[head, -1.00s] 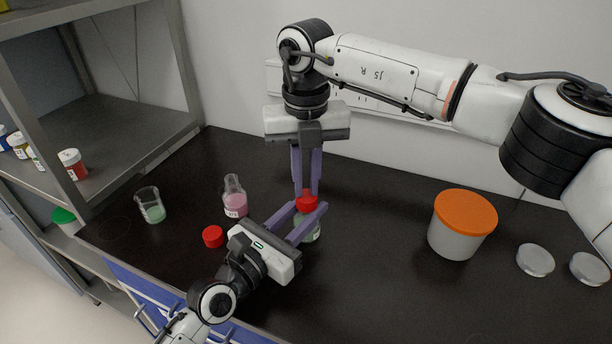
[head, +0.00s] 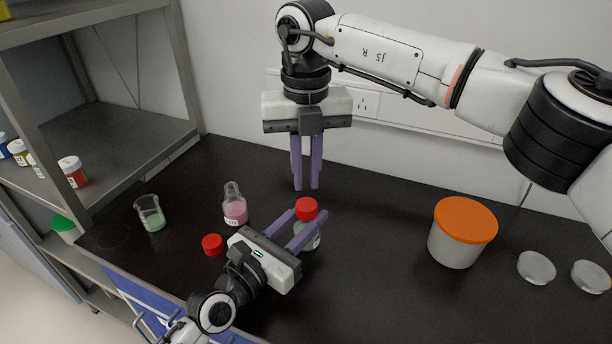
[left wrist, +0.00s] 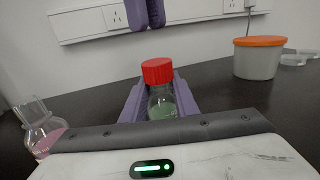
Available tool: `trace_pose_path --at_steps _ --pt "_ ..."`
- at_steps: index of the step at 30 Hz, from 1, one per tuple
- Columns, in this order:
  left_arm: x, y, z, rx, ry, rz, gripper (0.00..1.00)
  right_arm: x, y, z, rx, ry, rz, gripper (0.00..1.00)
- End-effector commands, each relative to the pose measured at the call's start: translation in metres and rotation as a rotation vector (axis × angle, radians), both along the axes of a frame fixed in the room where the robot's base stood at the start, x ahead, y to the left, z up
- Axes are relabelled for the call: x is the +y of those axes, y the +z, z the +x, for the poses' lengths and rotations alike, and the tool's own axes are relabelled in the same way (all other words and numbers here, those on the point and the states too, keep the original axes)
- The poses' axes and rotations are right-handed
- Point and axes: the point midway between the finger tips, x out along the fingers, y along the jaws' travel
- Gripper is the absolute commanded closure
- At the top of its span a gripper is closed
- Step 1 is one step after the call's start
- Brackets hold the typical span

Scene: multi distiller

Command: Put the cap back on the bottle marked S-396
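A clear bottle with green liquid (head: 309,242) stands on the dark bench with a red cap (head: 306,209) on its neck. In the left wrist view the bottle (left wrist: 162,104) is upright and its red cap (left wrist: 157,71) sits level on top. The writing on its label is not readable. My left gripper (head: 302,226) has its purple fingers on both sides of the bottle body, closed on it. My right gripper (head: 306,188) hangs above and behind the cap, empty, with a narrow gap between its fingers. A second red cap (head: 212,244) lies on the bench at left.
An uncapped flask with pink liquid (head: 235,208) and a beaker with green liquid (head: 151,216) stand to the left. A white tub with an orange lid (head: 463,228) and two round clear dishes (head: 536,267) are at right. A metal shelf (head: 120,125) bounds the left side.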

Motion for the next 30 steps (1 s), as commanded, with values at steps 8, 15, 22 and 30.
trace_pose_path --at_steps 8,15,22,30 --pt "0.0 -0.009 -0.001 0.016 -0.003 0.009 0.52 0.0 0.0 0.0 0.0 0.0 0.0 0.88" --pt "0.005 -0.006 -0.006 0.012 -0.001 0.005 0.52 0.0 0.0 0.0 0.0 0.0 0.0 0.88" --pt "0.03 -0.009 -0.04 0.016 -0.002 0.009 0.52 0.0 -0.002 0.0 0.0 0.0 0.0 0.88" --pt "0.057 -0.009 -0.075 0.016 -0.003 0.01 0.52 0.0 -0.006 0.0 0.0 0.0 0.0 0.88"
